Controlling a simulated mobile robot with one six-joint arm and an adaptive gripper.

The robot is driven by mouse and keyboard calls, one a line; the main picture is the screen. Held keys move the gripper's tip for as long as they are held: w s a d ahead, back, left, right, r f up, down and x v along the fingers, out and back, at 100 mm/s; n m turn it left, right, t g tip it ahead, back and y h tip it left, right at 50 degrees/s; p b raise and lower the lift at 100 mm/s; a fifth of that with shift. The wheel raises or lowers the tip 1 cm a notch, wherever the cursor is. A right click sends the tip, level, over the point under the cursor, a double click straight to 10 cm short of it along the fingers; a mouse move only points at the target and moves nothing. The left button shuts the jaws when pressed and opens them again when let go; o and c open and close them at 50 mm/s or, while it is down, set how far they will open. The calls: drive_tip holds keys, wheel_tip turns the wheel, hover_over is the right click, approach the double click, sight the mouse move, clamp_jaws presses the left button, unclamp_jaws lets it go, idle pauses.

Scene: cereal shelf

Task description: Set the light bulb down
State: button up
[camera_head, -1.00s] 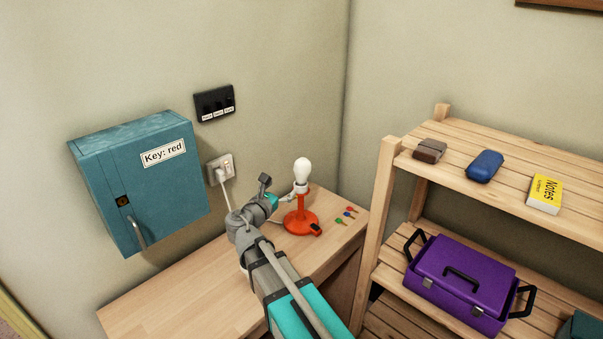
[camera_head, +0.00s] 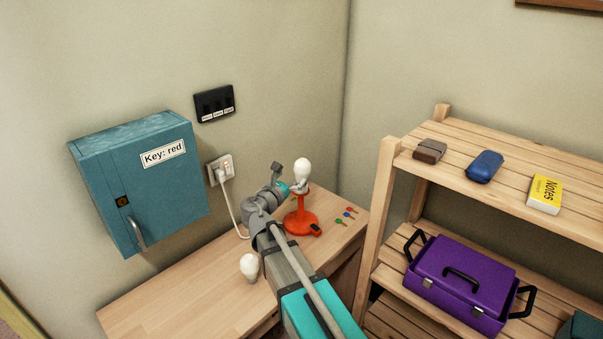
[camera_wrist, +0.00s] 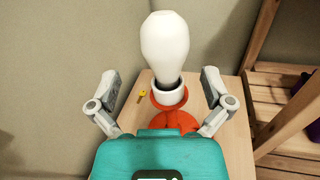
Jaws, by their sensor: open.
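A white light bulb (camera_head: 302,170) stands upright on the orange lamp (camera_head: 301,222), and in the wrist view the bulb (camera_wrist: 166,50) sits in the lamp's white socket (camera_wrist: 168,93). My gripper (camera_head: 295,188) is at the lamp's top. In the wrist view my gripper (camera_wrist: 161,82) is open, with one finger on each side of the bulb's lower part and gaps visible between. A second white bulb (camera_head: 249,266) stands on the desk, left of my arm, its round end up.
The desk (camera_head: 165,298) is clear at left. Small coloured keys (camera_head: 346,213) lie right of the lamp. A teal key cabinet (camera_head: 150,190) and a plugged outlet (camera_head: 221,170) are on the wall. A wooden shelf (camera_head: 388,210) holding a purple toolbox (camera_head: 460,280) stands at right.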

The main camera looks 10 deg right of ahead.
sight(305, 165)
drive_tip(key=shift+x, duration=1.3)
drive_tip(key=shift+d+x, duration=0.25)
drive_tip(key=shift+x, duration=2.35)
drive_tip(key=shift+s, duration=0.2)
drive_tip(key=c, duration=1.1)
drive_tip(key=shift+r, duration=0.25)
